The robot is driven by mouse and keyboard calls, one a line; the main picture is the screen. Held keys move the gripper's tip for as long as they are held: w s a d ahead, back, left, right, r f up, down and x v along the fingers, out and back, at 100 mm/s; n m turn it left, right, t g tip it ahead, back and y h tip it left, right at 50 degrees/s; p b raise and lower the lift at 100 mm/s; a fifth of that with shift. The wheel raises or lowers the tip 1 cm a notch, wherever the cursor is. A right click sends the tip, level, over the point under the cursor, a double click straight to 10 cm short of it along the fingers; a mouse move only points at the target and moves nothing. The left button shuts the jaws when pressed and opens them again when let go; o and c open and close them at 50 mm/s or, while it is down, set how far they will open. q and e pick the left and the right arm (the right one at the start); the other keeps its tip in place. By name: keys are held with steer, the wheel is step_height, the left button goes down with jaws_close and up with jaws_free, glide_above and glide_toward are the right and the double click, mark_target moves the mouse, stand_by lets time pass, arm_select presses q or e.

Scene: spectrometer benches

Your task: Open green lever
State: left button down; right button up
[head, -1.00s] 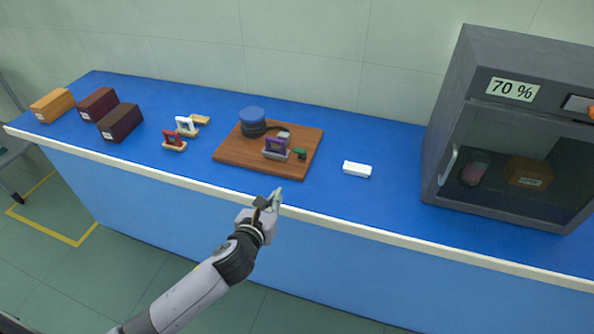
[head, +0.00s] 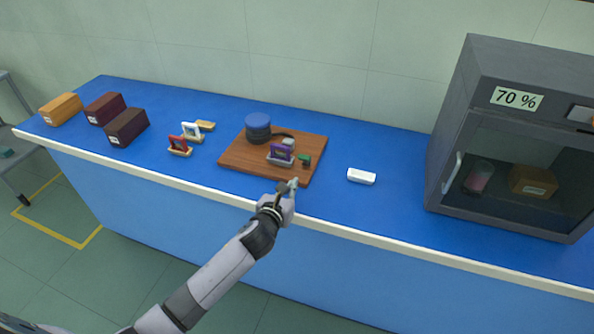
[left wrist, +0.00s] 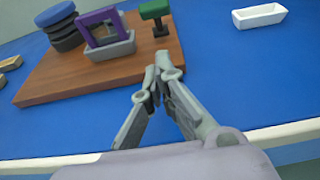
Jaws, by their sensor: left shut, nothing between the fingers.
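The green lever (head: 305,160) stands at the right side of a brown wooden board (head: 245,165), beside a purple frame in a grey holder (head: 282,155). In the left wrist view the green lever (left wrist: 155,12) shows as a green bar on a dark post, just ahead of the fingers. My left gripper (head: 293,184) is shut and empty at the board's front right edge, short of the lever and apart from it. It also shows in the left wrist view (left wrist: 158,72) with its fingertips together. My right gripper is not in view.
A round blue-topped black device (head: 258,127) stands at the back of the board. A white tray (head: 361,177) lies to the right. A grey cabinet (head: 440,150) marked 70 % stands at far right. Red and white frames (head: 180,147) and several boxes are on the left.

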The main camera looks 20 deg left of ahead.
mark_target(305, 160)
arm_select(q)
steer(key=w, duration=0.2)
steer(key=w+r+p, duration=0.1)
steer(key=w, duration=0.1)
steer(key=shift+w+d+r, duration=0.1)
steer(key=shift+w+r, duration=0.1)
steer(key=shift+w, duration=0.1)
steer(key=shift+w+r, duration=0.1)
steer(key=shift+w, duration=0.2)
